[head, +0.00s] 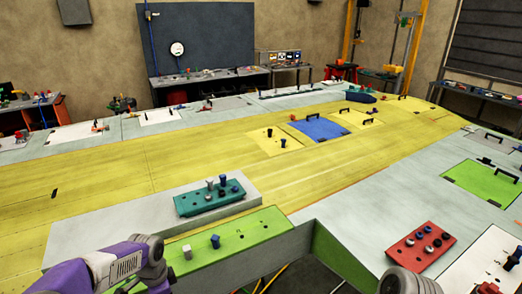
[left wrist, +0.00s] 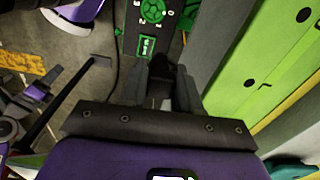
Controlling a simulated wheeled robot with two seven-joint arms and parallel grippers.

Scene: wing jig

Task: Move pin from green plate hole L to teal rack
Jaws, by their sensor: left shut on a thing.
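My left gripper (left wrist: 165,72) is shut on a dark pin (left wrist: 167,77), of which only a small part shows between the fingers. In the left wrist view it is beside the green plate (left wrist: 232,82), apart from it and over the floor. The green plate (head: 238,246) is at the bottom of the head view, with a grey pin (head: 187,252) and a blue pin (head: 215,241) standing in it. The teal rack (head: 196,208) stands behind it and holds several grey and dark pins. Hole L's letter cannot be read. My right gripper is not in view.
A red rack (head: 408,256) with several dark and light pins lies to the right. A grey upright edge (head: 301,240) borders the green plate's right end. The yellow wing skin (head: 110,182) behind the teal rack is mostly clear.

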